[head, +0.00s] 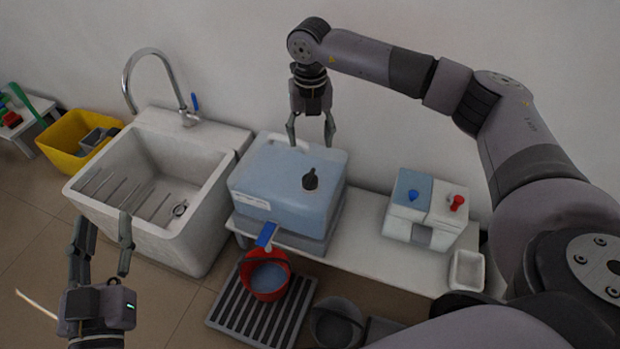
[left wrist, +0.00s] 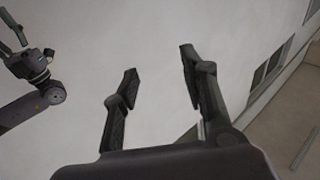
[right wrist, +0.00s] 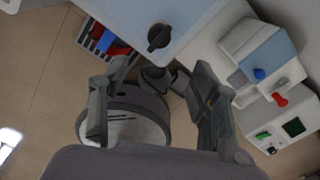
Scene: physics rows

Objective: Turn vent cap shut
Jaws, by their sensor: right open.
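The vent cap (head: 310,180) is a small black knob with a raised grip, on top of the pale blue water container (head: 280,205). The container sits on a white bench beside the sink. In the right wrist view the vent cap (right wrist: 158,37) shows at the top, beyond the fingertips. My right gripper (head: 311,138) is open and empty, pointing down above the back of the container and apart from the cap. It also shows in the right wrist view (right wrist: 160,75). My left gripper (head: 103,224) is open and empty, low in front of the sink; its wrist view (left wrist: 159,62) faces bare wall.
A blue tap (head: 266,235) at the container's front hangs over a red bucket (head: 265,278) on a slatted grate (head: 225,311). A white and blue dispenser (head: 425,210) with blue and red knobs stands right on the bench (head: 375,245). The sink (head: 150,180) is left, with a yellow bin (head: 70,135) beyond.

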